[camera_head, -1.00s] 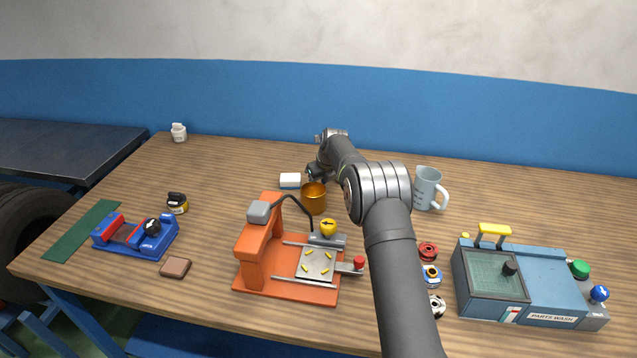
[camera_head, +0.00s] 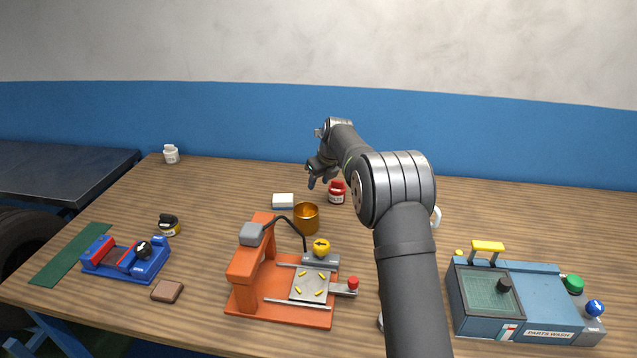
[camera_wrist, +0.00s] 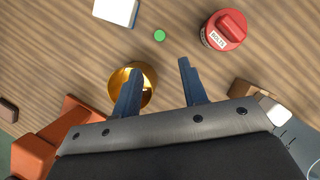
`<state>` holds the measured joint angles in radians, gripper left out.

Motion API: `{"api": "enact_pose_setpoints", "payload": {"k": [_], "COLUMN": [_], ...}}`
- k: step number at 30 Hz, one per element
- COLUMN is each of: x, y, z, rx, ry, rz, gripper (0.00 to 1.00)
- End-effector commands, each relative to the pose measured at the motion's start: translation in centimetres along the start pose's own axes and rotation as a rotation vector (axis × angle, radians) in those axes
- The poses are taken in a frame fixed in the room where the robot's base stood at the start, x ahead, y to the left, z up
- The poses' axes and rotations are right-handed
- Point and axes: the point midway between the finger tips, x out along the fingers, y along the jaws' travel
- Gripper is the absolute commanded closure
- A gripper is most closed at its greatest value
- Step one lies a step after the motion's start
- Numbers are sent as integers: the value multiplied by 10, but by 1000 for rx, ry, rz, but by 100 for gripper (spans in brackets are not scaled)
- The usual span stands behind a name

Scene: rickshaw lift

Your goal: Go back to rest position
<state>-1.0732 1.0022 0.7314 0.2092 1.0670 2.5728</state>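My gripper (camera_head: 318,182) hangs above the back middle of the table, beyond the brass cup (camera_head: 306,218) and left of a red-lidded jar (camera_head: 337,192). In the wrist view, its two dark fingers (camera_wrist: 158,82) stand well apart with nothing between them. The left finger overlaps the brass cup (camera_wrist: 147,78) in the picture. The red jar (camera_wrist: 223,30) is to the upper right, clear of the fingers. My arm reaches forward from the lower right of the head view.
An orange press (camera_head: 280,312) stands in front of the cup. A white block (camera_head: 283,201) lies to its left. A blue vise (camera_head: 127,262) is at left, a parts washer (camera_head: 520,300) at right. My arm mostly hides the mug (camera_head: 436,217).

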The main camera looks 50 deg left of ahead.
Motion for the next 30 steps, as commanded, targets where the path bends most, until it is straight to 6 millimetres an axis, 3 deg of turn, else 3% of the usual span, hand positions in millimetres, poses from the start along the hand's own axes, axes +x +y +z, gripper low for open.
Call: {"api": "enact_pose_setpoints", "payload": {"k": [8, 27, 30], "x": [10, 124, 108], "y": [0, 0, 0], "z": [0, -1, 6], "rx": [0, -1, -2], "ry": [1, 0, -5], "rz": [1, 1, -2], "gripper": [61, 61, 61]}}
